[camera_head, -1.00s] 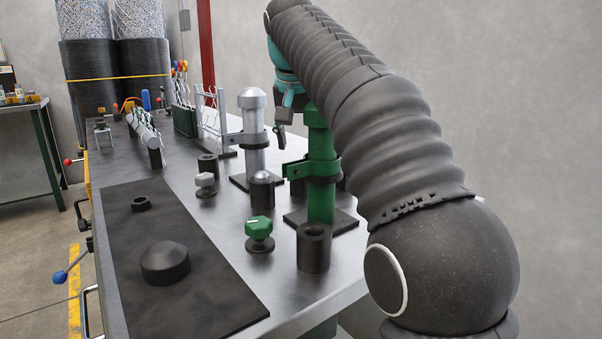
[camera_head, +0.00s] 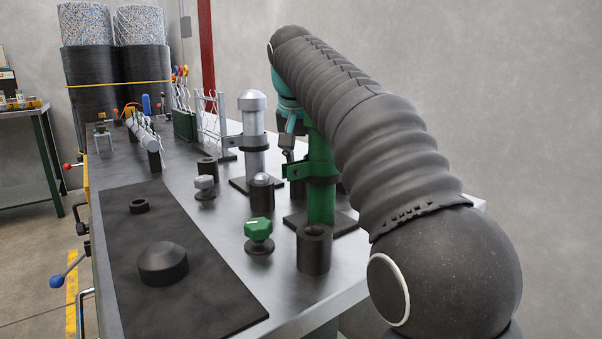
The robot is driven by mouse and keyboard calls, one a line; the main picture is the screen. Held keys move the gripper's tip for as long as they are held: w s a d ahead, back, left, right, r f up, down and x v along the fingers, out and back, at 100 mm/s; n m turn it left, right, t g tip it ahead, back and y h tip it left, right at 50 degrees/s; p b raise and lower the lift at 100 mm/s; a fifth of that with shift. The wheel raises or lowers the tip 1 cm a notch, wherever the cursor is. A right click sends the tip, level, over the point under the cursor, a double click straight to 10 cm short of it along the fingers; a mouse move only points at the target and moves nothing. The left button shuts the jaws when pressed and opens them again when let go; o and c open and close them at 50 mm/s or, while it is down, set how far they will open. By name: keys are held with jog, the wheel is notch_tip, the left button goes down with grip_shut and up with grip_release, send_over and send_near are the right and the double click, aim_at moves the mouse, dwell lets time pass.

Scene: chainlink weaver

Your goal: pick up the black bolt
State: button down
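I cannot pick out a black bolt with certainty. Black parts in view are a small ring-like piece (camera_head: 139,206) and a wider domed piece (camera_head: 162,264), both on the dark mat (camera_head: 215,305). Several black cylinders also stand on the bench, one open-topped at the front (camera_head: 314,250). My gripper (camera_head: 287,149) is at the far end of my arm, beside the upper part of the green post (camera_head: 321,150). My arm and the post hide most of it, so I cannot see its opening or anything held in it.
A silver post (camera_head: 252,140) stands left of the green post.

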notch_tip(320, 180, up, 5)
jog(key=shift+r+p, duration=0.15)
jog(key=shift+p, duration=1.1)
jog(key=shift+r, duration=0.9)
jog(key=s+a, duration=1)
jog(key=a, duration=0.5)
